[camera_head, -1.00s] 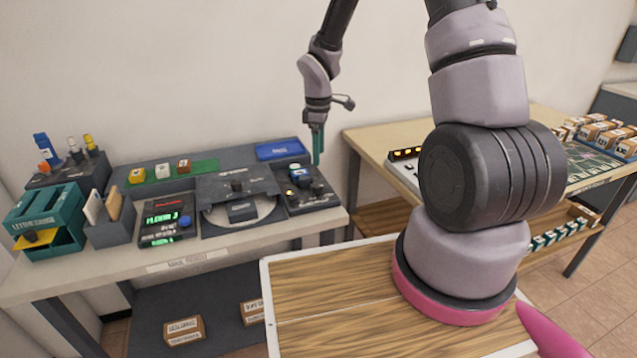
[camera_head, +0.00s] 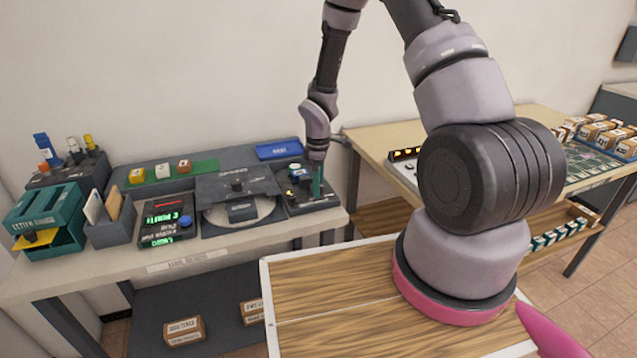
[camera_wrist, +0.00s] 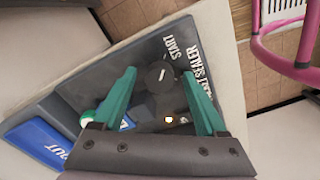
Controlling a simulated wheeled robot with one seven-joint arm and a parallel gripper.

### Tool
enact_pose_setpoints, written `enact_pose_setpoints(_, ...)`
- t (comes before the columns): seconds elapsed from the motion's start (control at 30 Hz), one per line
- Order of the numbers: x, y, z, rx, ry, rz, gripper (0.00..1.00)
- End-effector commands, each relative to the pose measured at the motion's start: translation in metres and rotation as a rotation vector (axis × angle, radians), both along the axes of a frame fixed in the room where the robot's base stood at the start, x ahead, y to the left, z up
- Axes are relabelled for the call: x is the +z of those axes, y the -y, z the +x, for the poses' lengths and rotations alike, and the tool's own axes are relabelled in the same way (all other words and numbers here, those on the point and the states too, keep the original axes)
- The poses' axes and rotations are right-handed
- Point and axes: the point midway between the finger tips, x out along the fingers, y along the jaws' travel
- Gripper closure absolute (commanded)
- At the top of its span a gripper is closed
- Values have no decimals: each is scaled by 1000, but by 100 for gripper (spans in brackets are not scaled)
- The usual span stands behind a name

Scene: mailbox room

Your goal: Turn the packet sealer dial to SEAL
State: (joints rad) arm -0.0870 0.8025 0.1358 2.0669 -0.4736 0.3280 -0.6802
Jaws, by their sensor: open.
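The packet sealer (camera_head: 322,203) is a dark box at the right end of the mail bench. In the wrist view its panel (camera_wrist: 98,70) carries the words START and, partly hidden, SEALER. Its round dark dial (camera_wrist: 160,77) has a short white pointer mark. My gripper (camera_wrist: 158,73) is open, with its teal fingertips on either side of the dial; contact cannot be told. In the head view my gripper (camera_head: 317,188) is low over the sealer and hides the dial. Any SEAL mark is not readable.
An amber light (camera_wrist: 169,119) and a white-topped button (camera_wrist: 88,119) sit near the dial. A blue tray (camera_head: 279,150) lies behind the sealer. A round-plate device (camera_head: 237,200) and a display box (camera_head: 167,222) stand to the left. A second table (camera_head: 375,145) is to the right.

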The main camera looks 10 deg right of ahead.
Motion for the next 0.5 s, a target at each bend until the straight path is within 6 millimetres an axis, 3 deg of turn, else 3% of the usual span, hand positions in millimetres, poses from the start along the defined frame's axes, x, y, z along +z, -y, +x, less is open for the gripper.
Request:
enact_pose_setpoints(0.1, 0, 0, 0, 0, 0, 0, 30)
enact_pose_setpoints(0.2, 0, 0, 0, 0, 0, 0, 68)
enact_pose_setpoints(0.3, 0, 0, 0, 0, 0, 0, 100)
enact_pose_setpoints(0.5, 0, 0, 0, -8, 0, 0, 100)
